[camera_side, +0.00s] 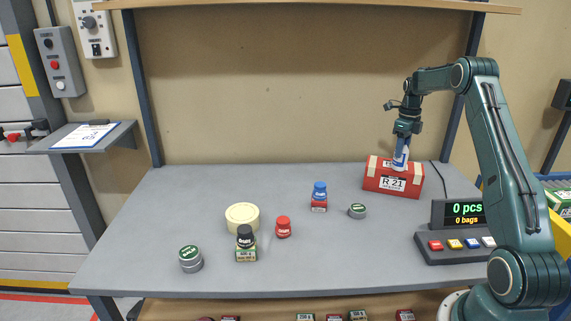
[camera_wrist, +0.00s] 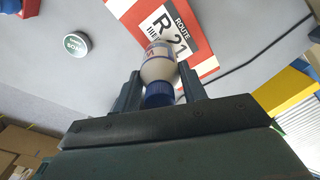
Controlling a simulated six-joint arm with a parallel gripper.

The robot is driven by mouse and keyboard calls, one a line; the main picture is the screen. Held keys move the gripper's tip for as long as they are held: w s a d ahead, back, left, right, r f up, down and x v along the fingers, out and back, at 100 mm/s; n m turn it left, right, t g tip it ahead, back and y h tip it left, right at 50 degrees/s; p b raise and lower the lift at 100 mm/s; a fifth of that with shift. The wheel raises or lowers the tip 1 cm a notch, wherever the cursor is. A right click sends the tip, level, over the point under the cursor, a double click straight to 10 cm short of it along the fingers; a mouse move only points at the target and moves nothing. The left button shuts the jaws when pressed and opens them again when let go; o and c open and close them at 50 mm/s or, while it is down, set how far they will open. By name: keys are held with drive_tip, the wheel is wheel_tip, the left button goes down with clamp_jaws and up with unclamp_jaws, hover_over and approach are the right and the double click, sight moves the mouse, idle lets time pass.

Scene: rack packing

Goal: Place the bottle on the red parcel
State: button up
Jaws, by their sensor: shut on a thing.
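A white bottle (camera_side: 400,155) with a blue cap is held upright between the jaws of my gripper (camera_side: 403,141). In the side view its bottom is at the top of the red parcel (camera_side: 382,184), which bears an "R 21" label. I cannot tell whether the bottle touches the parcel. In the wrist view the bottle (camera_wrist: 157,72) sits between the two dark fingers (camera_wrist: 158,88), its blue cap nearest the camera, with the red parcel (camera_wrist: 203,66) beyond it.
A blue-capped bottle on a red box (camera_side: 319,204) and a grey tin (camera_side: 357,211) stand left of the parcel. A counter display (camera_side: 462,214) stands at right. The back left of the table is clear.

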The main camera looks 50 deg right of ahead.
drive_tip(key=shift+f, duration=0.15)
drive_tip(key=o, duration=1)
wheel_tip(320, 180, up, 12)
drive_tip(key=shift+r, duration=0.2)
idle(0.5)
